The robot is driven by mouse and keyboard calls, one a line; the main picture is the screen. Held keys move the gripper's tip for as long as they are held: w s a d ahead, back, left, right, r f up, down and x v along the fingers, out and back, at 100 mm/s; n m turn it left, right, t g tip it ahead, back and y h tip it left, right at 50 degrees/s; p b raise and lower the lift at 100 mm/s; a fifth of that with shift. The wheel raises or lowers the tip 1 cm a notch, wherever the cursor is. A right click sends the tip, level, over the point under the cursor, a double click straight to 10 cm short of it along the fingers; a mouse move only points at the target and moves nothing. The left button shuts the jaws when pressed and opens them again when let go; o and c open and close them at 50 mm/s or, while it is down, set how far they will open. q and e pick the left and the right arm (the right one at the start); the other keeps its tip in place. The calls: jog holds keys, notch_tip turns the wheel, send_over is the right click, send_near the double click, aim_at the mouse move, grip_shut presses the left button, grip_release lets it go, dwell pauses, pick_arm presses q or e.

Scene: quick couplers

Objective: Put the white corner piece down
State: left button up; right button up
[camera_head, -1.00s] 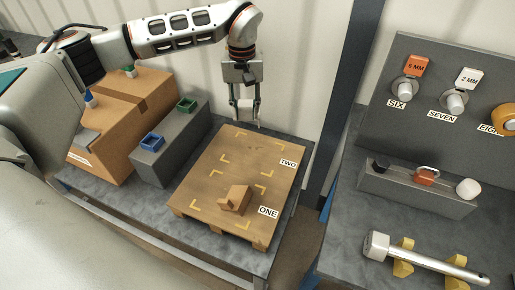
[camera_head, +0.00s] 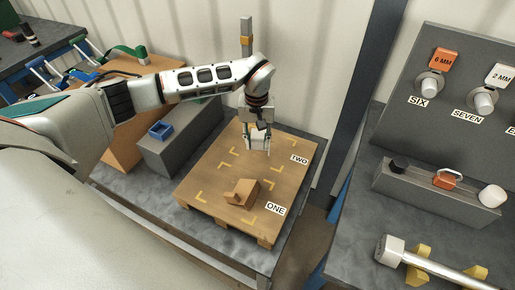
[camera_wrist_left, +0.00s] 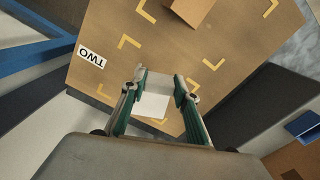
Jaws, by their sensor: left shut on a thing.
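My left gripper (camera_head: 257,150) is shut on the white corner piece (camera_head: 259,139), over the marked spot TWO at the far end of the wooden pallet (camera_head: 213,184). In the left wrist view the white piece (camera_wrist_left: 153,104) shows between the two fingers (camera_wrist_left: 156,88), with yellow corner marks around it. I cannot tell whether the piece touches the pallet. My right gripper is not in view.
A brown block (camera_head: 242,192) sits on spot ONE of the pallet. A grey stand with a blue tray (camera_head: 161,130) is left of it. A dark post (camera_head: 363,95) and a grey panel with couplers (camera_head: 455,100) are on the right.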

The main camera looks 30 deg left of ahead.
aim_at(257, 148)
pick_arm(q)
notch_tip(257, 148, down, 3)
jog(key=shift+s+f, duration=0.1)
jog(key=shift+f+b, duration=0.2)
jog(key=shift+b, duration=0.1)
jog(key=shift+r, duration=0.15)
jog(key=o, duration=1.2)
jog(key=shift+o, duration=0.2)
